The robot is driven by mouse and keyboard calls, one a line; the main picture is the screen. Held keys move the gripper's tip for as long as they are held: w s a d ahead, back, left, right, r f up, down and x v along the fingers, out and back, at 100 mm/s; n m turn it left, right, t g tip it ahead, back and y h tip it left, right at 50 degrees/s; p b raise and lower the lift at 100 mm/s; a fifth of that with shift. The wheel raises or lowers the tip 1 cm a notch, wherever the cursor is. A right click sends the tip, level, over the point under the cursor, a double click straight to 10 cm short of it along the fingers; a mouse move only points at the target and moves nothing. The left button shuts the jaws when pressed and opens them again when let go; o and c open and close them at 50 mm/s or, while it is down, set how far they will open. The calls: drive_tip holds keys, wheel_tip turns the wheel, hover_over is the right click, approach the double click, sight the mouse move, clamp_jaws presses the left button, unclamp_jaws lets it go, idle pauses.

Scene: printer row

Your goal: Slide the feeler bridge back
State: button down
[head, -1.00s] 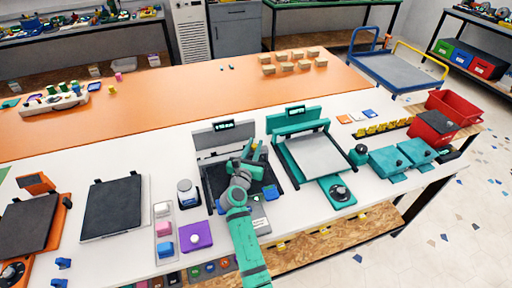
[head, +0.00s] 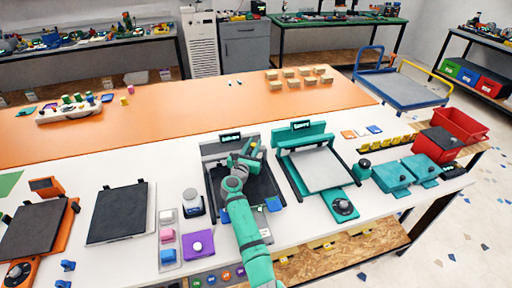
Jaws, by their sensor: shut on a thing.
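The grey printer (head: 265,185) stands on the white bench, left of a teal printer, with a dark bed and an upright grey back panel with a lit display (head: 230,137). My teal arm reaches over its bed from the front. My gripper (head: 250,150) is at the rear of the bed, close in front of the back panel, and is shut. The feeler bridge is hard to make out there; the gripper and wrist cover that part, so its exact outline cannot be told. A small yellow spot shows at the gripper.
The teal printer (head: 322,168) stands close on the right. A purple block (head: 198,244) and a round grey-topped jar (head: 191,200) are on the left. Teal boxes (head: 393,177) and a red crate (head: 460,124) are at the right.

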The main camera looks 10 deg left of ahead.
drive_tip(key=shift+a+f, duration=0.1)
drive_tip(key=shift+a, duration=0.05)
drive_tip(key=c, duration=1.5)
unclamp_jaws()
drive_tip(key=shift+w, duration=0.15)
drive_tip(key=shift+c, duration=0.2)
drive_tip(key=s, duration=0.3)
drive_tip(key=s+a, duration=0.1)
drive_tip(key=s, duration=0.6)
drive_tip(key=shift+s+a, duration=0.4)
